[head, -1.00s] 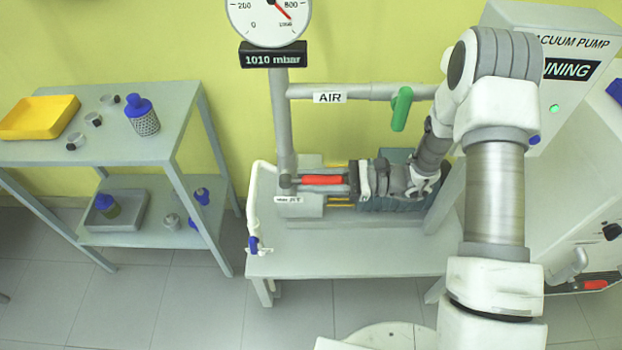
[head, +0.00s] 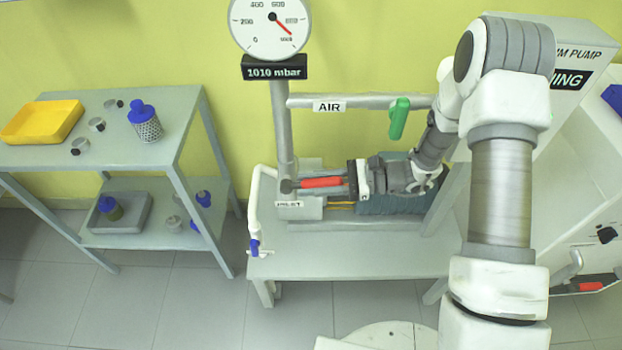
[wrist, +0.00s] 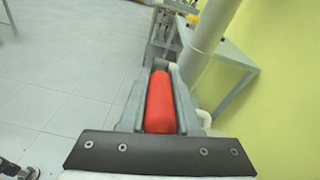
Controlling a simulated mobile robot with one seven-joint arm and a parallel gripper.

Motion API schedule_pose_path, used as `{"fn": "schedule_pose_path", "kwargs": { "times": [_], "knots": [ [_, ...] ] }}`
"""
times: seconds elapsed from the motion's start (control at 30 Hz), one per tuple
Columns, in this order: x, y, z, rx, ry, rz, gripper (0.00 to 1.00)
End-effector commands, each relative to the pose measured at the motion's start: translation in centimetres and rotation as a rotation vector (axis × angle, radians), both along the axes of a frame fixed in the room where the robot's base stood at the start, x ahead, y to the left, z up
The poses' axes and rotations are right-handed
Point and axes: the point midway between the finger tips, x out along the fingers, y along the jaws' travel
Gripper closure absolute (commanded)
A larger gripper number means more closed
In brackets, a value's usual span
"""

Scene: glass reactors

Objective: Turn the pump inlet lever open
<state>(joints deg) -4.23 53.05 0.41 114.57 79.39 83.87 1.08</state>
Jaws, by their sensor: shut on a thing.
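The pump inlet lever (head: 322,182) is a red handle that lies near level beside the grey vertical pipe, above the label reading INLET (head: 289,204). My gripper (head: 318,184) reaches in from the right and is shut on the lever, one finger on each side. In the wrist view the red lever (wrist: 160,104) lies lengthwise between the two grey fingers of my gripper (wrist: 160,98). The lever's pivot is hidden or too small to make out.
The round gauge (head: 271,28) above reads 1010 mbar. A green lever (head: 399,118) hangs from the AIR pipe (head: 360,101). A white hose (head: 260,205) runs down the bench's left side. The grey bench top (head: 350,255) is clear in front. A shelf (head: 100,155) stands at the left.

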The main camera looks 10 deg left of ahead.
Motion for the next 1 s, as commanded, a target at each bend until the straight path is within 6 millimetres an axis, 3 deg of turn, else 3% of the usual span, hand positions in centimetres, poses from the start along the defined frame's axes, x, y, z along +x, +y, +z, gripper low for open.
{"fn": "schedule_pose_path", "kwargs": {
  "times": [0.03, 0.3, 0.73, 0.77, 0.9, 1.0],
  "knots": [
    [0.01, 0.02, 1.10, -0.044, -0.013, -0.001, 1.00],
    [-0.07, 0.28, 1.59, -0.229, -0.056, 0.000, 1.00],
    [-0.01, 0.31, 1.37, -0.265, -0.064, -0.002, 1.00],
    [-0.01, 0.30, 1.37, -0.265, -0.064, -0.002, 0.65],
    [-0.04, 0.31, 1.37, -0.264, -0.064, -0.002, 0.40],
    [-0.05, 0.32, 1.37, -0.264, -0.064, -0.001, 0.39]
  ]
}}
